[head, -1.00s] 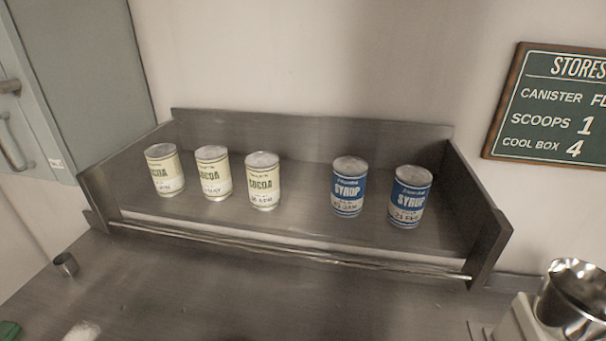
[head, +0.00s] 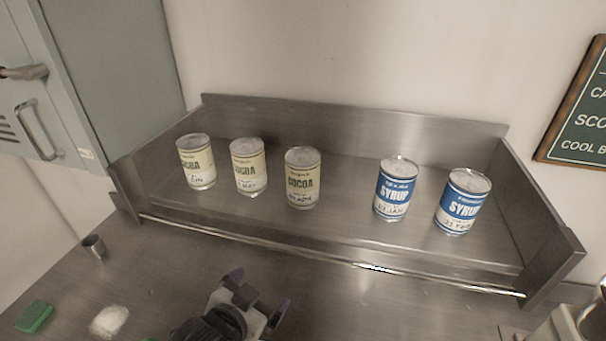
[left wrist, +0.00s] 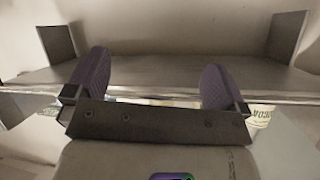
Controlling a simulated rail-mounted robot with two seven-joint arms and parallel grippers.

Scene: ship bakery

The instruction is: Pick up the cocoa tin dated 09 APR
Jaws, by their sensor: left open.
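Each has a handwritten date, too small and blurred for me to read surely. My left gripper (head: 258,293) is open and empty, in front of and below the shelf rail, apart from the tins. In the left wrist view its purple fingers (left wrist: 155,85) are spread, and part of a cocoa tin (left wrist: 261,115) shows at the right edge. My right gripper is not in view.
Two blue syrup tins (head: 395,190) (head: 462,203) stand on the right half of the shelf. A metal rail (head: 330,257) runs along the shelf front (head: 430,247). On the counter at left are a small metal cup (head: 94,246), a green block (head: 35,316) and white powder (head: 109,320).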

